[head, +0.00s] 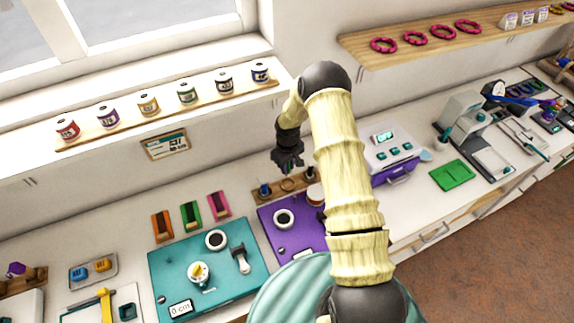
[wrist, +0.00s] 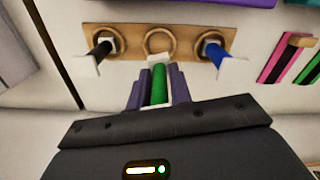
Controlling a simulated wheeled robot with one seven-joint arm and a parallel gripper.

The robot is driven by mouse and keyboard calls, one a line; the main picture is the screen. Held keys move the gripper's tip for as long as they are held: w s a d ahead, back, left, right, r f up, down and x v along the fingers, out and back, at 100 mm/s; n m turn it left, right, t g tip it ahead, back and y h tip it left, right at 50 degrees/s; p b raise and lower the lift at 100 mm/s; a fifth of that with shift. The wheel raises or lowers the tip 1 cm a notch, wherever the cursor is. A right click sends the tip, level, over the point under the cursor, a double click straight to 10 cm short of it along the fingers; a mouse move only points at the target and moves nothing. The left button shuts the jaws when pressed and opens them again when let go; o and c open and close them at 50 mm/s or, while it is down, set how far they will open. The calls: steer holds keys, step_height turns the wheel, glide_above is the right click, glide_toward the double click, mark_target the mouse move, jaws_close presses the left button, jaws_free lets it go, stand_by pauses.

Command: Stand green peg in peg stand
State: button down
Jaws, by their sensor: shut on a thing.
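The green peg (wrist: 158,88) stands out between the fingers of my gripper (wrist: 159,76) in the wrist view, and the gripper is shut on it. The wooden peg stand (wrist: 133,43) lies just beyond the fingertips. Its middle ring (wrist: 160,30) is empty. A black peg (wrist: 103,47) is in the left ring and a blue peg (wrist: 214,52) in the right ring. The green peg is roughly in line with the empty ring and looks apart from it. In the head view my gripper (head: 287,161) is above the stand (head: 287,191); the green peg cannot be made out there.
A purple board (head: 291,243) and a teal board (head: 180,262) lie in front of the stand. A white-and-purple device (head: 391,152) stands to its right. A shelf with several spools (head: 186,93) is on the wall behind, left of the gripper.

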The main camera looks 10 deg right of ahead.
mark_target(288, 172)
steer(key=shift+f+b, duration=1.3)
steer(key=shift+f, duration=1.35)
steer(key=shift+s, duration=0.25)
steer(key=shift+w+b, duration=0.3)
steer(key=shift+b, duration=0.05)
steer(key=shift+f+b, duration=0.3)
steer(key=shift+f+b, duration=0.3)
steer(key=shift+f, duration=0.05)
steer(key=shift+s+f+b, duration=0.1)
steer(key=shift+f+b, duration=0.3)
steer(key=shift+b, duration=0.2)
steer(key=c, duration=1.2)
jaws_free()
